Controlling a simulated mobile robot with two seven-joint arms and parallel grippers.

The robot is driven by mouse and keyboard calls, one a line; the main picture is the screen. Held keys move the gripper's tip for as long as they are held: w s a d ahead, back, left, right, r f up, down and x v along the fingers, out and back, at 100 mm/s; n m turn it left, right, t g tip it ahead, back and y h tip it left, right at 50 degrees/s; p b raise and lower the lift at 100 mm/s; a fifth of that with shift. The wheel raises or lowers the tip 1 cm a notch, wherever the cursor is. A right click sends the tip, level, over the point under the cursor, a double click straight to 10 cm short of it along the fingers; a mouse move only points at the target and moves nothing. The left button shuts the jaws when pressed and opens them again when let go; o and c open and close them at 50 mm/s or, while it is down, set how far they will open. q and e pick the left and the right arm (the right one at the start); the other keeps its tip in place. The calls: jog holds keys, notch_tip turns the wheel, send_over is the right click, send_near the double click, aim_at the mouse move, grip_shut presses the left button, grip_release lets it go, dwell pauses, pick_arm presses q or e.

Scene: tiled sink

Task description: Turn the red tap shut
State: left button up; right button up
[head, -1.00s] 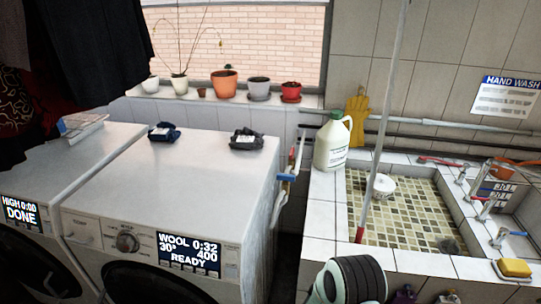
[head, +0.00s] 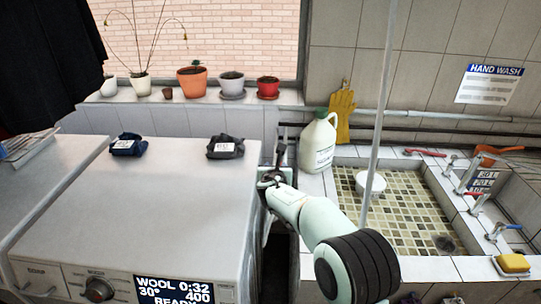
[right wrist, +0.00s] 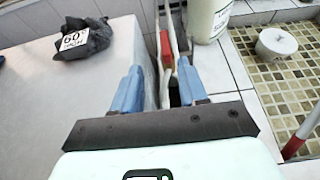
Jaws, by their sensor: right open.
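The red tap (right wrist: 166,47) is a small red lever on pale pipework, low in the gap between the washing machine and the tiled sink. In the right wrist view it shows just beyond the fingertips, between their lines. My right gripper (right wrist: 160,66) is open, its two blue fingers apart with nothing between them that I can see gripped. In the head view my right gripper (head: 274,172) reaches into that gap and hides the tap. I cannot tell whether the fingers touch it. My left gripper is in neither view.
The washing machine (head: 150,185) borders the gap on the left, with a dark cloth (head: 225,147) on top. A white jug (head: 318,145) stands close on the right. A pole (head: 378,120) rises from the tiled sink (head: 405,205). Other red-handled taps (head: 476,202) sit farther right.

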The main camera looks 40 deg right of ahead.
jog(key=p+x, duration=0.1)
jog(key=x, duration=0.4)
jog(key=p+x, duration=0.2)
jog(key=x, duration=0.4)
jog(key=shift+d, duration=0.5)
jog(key=shift+w+d+f, duration=0.15)
jog(key=shift+w+f, duration=0.1)
jog(key=shift+w, duration=0.05)
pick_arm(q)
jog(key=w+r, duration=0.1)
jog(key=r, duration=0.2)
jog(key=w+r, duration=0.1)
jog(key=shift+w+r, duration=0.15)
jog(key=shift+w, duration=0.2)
pick_arm(e)
jog(key=shift+s, duration=0.1)
jog(key=shift+c, duration=0.6)
grip_shut()
